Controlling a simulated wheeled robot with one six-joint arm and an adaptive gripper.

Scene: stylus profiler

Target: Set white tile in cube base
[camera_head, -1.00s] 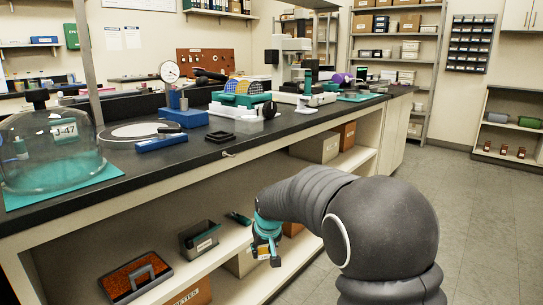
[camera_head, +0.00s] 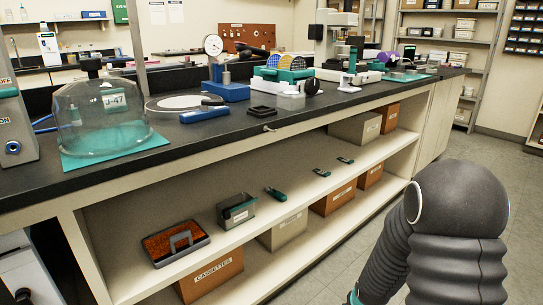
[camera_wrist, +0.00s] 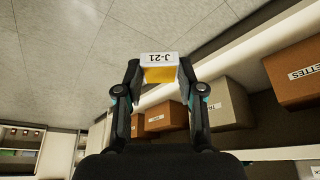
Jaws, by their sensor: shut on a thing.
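In the wrist view, my gripper (camera_wrist: 158,76) is shut on a small piece (camera_wrist: 160,58) with a white face marked J-21 and a yellow side. The piece sits between the two fingertips, clear of the shelves and over the floor. I cannot tell for sure whether it is the white tile. In the head view my gripper is mostly out of frame below.
The dark bench (camera_head: 180,150) carries a glass dome (camera_head: 102,115) on a teal mat, a blue dial gauge stand (camera_head: 226,92) and a blue bar (camera_head: 204,115). Below, the open shelf (camera_head: 245,225) holds a caddy (camera_head: 175,243) and boxes.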

